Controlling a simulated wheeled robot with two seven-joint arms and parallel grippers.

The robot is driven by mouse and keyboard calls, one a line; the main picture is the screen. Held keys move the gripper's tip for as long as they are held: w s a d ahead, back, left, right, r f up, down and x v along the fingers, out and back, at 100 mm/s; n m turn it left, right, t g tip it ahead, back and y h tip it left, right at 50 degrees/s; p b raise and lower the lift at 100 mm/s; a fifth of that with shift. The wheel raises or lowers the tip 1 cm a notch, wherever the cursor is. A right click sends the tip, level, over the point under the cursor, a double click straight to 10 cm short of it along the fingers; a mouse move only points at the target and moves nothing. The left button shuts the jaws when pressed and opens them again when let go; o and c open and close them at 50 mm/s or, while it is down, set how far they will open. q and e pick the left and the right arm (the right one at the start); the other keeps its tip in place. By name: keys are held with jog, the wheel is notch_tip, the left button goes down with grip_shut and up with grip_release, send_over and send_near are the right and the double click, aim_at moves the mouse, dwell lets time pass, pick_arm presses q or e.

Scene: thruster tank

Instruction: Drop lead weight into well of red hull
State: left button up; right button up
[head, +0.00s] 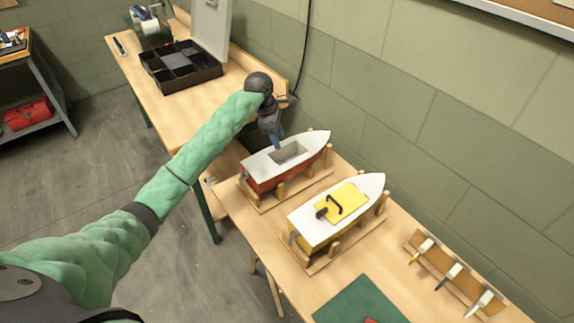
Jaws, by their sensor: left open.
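The red hull (268,178) has a white deck and sits on a wooden cradle on the bench, bow toward the upper right. Its open rectangular well (291,152) shows grey inside. My left gripper (277,143) points down just above the deck, at the upper left edge of the well. It is open. I cannot make out the lead weight; the well's floor is partly hidden and too small to read. My right gripper is not in view.
A yellow hull (316,232) with a yellow hatch cover (343,202) stands in front. A tool rack (455,272) is at the right and a green mat (360,302) at the front. A black compartment tray (181,67) lies at the back left, near the wall.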

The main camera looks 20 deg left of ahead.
pick_arm(q)
jog(key=shift+b+v, duration=0.55)
jog(key=shift+v, duration=1.25)
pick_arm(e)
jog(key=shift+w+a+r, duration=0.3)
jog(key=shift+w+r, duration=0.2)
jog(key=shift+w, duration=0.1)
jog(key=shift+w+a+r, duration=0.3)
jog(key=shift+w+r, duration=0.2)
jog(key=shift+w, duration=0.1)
